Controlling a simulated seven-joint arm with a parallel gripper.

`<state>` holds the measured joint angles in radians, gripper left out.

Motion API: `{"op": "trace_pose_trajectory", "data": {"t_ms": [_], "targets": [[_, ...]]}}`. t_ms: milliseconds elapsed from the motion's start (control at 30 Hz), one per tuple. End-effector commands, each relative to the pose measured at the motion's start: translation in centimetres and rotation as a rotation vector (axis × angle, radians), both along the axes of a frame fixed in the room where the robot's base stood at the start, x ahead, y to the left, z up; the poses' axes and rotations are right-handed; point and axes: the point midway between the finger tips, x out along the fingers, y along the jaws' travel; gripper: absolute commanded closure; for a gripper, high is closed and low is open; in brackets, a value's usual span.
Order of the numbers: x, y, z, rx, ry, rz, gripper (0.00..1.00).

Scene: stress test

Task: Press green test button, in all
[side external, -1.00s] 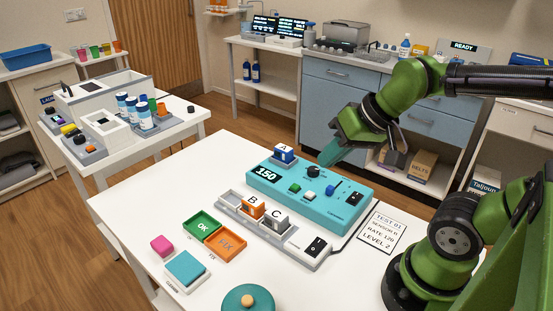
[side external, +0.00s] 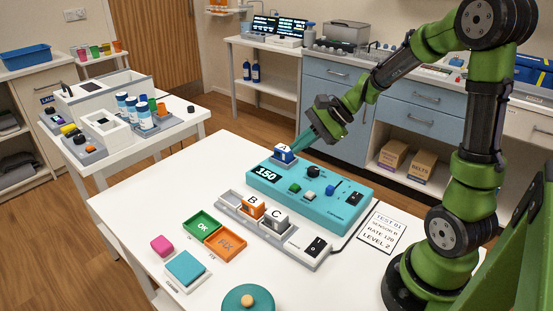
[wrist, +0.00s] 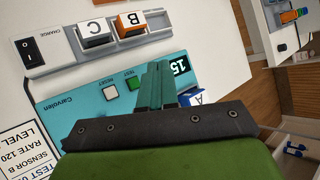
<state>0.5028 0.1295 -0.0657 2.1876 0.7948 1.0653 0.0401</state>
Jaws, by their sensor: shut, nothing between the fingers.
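The teal test device (side external: 335,206) lies on the white table, with a display reading 150. Its green test button (side external: 295,188) sits on the top face, and it also shows in the wrist view (wrist: 132,82) under the label TEST. A white reset button (side external: 308,197) is beside it. My gripper (side external: 296,150) is shut and empty, its teal fingers pointing down-left by block A (side external: 284,155) at the device's back edge. I cannot tell whether they touch the block. In the wrist view the fingertips (wrist: 157,66) appear just right of the green button, apart from it.
A grey tray (side external: 229,207) in front holds blocks B (side external: 252,207) and C (side external: 275,219). A test card (side external: 382,229) lies to the right.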

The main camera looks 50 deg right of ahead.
Motion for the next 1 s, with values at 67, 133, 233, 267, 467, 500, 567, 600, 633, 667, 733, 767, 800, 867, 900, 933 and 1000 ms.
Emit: {"op": "trace_pose_trajectory", "data": {"t_ms": [67, 133, 233, 267, 467, 500, 567, 600, 633, 667, 733, 767, 800, 867, 900, 933, 1000], "targets": [[0.0, 0.0, 0.0, 0.0, 0.0, 0.002, 1.0], [0.0, 0.1, 0.0, -0.001, 0.001, 0.002, 1.0], [-0.1, 0.1, 0.0, -0.001, 0.002, 0.003, 1.0], [-0.1, 0.1, -0.1, -0.001, 0.002, 0.003, 1.0], [-0.1, 0.1, -1.5, 0.0, 0.004, 0.003, 1.0], [-0.1, 0.1, -2.0, 0.0, 0.004, 0.003, 1.0], [-0.1, 0.1, -2.9, 0.001, 0.005, 0.003, 1.0], [-0.1, 0.1, -3.5, 0.001, 0.006, 0.003, 1.0], [-0.1, 0.1, -3.9, 0.001, 0.006, 0.003, 1.0], [-0.1, 0.1, -4.4, 0.001, 0.006, 0.003, 1.0], [-0.1, 0.1, -5.4, 0.001, 0.006, 0.003, 1.0], [-0.1, 0.1, -5.8, 0.0, 0.006, 0.002, 1.0], [-0.1, 0.1, -6.3, 0.0, 0.006, 0.002, 1.0], [-0.1, 0.1, -7.0, 0.0, 0.005, 0.004, 1.0], [-0.1, 0.1, -7.4, 0.0, 0.004, 0.003, 1.0], [-0.1, 0.1, -7.7, 0.0, 0.004, 0.004, 1.0], [-0.1, 0.1, -8.1, -0.001, 0.002, 0.003, 1.0]]}}
